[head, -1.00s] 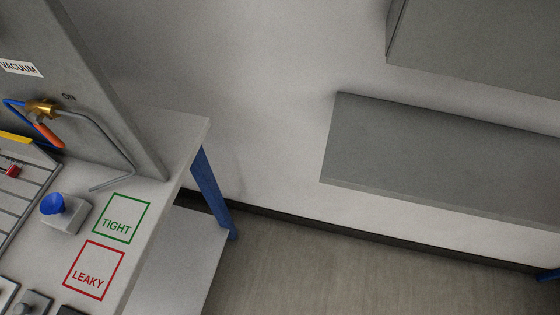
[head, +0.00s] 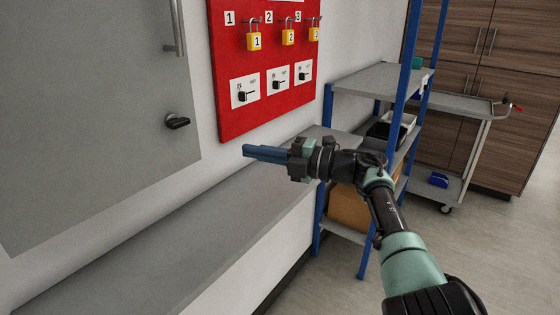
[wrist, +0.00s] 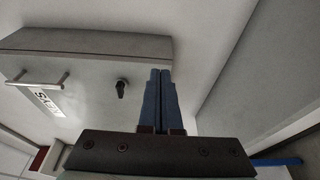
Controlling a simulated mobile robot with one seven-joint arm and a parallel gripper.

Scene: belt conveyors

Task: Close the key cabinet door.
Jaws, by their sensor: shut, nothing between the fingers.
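The key cabinet door (head: 95,130) is a large grey panel at the left of the head view, with a bar handle (head: 178,28) and a black turn latch (head: 177,122) near its right edge. In the wrist view the cabinet door (wrist: 95,85) shows at the left with its handle, black latch and a partly readable label. I cannot tell for certain how far the door stands from its frame. My gripper (head: 247,151) is right of the door, apart from it, pointing left. Its blue fingers (wrist: 160,75) are together and empty.
A red board (head: 235,75) with yellow padlocks and black switches hangs right of the door. A grey ledge (head: 190,230) runs below. A blue-legged shelf (head: 370,80), a cart (head: 455,105) and wooden cupboards (head: 515,60) stand right. The floor (head: 480,260) at lower right is clear.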

